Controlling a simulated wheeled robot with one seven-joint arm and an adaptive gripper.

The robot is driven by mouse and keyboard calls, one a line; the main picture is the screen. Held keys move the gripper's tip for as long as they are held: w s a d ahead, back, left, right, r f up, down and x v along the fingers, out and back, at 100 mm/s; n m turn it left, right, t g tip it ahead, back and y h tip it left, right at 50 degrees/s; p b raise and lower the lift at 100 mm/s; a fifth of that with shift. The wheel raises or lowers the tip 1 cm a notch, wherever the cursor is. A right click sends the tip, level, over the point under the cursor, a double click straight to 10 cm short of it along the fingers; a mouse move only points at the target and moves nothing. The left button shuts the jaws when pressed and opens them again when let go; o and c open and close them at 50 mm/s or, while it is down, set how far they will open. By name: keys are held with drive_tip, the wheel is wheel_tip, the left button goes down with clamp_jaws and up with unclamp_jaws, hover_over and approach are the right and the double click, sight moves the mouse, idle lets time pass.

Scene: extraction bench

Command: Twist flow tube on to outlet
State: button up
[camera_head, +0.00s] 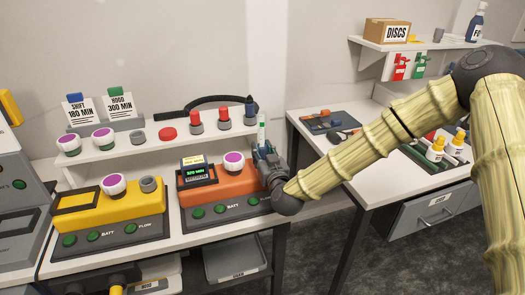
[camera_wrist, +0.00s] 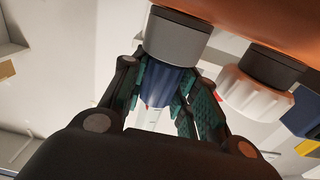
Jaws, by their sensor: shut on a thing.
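The orange pump (camera_head: 225,186) sits on the bench with its right end by my gripper (camera_head: 264,158). In the wrist view the pump's orange body (camera_wrist: 245,14) is at the top, with the grey outlet (camera_wrist: 180,36) projecting from it. My gripper (camera_wrist: 168,98) is shut on the blue end of the flow tube (camera_wrist: 166,84), close against the outlet. I cannot tell whether it is threaded on. The flow tube (camera_head: 261,131) stands upright above my gripper in the head view, slim and pale with green on it. The fingers hide its lower part and the outlet there.
A yellow pump (camera_head: 112,222) stands left of the orange one. The purple-topped white cap (camera_head: 234,162) is close beside my gripper. A shelf (camera_head: 140,153) behind holds several caps and fittings. A side table (camera_head: 345,150) with tools and bottles lies under my arm.

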sight(262, 126)
drive_tip(key=m+h, duration=0.2)
drive_tip(key=h, duration=0.1)
drive_tip(key=m+h, duration=0.2)
drive_tip(key=h, duration=0.2)
drive_tip(key=shift+a+t+p, duration=0.1)
drive_tip(key=shift+t+p, duration=0.25)
drive_tip(key=shift+t, duration=0.05)
drive_tip(key=shift+m+h, duration=1)
drive_tip(key=shift+h, duration=0.1)
drive_tip(key=o, duration=1.2)
drive_tip(key=shift+w+d, duration=0.1)
drive_tip(key=shift+d, duration=0.2)
drive_tip(key=shift+a, duration=0.2)
drive_tip(key=shift+d+r, duration=0.1)
drive_tip(key=shift+r, duration=4.9)
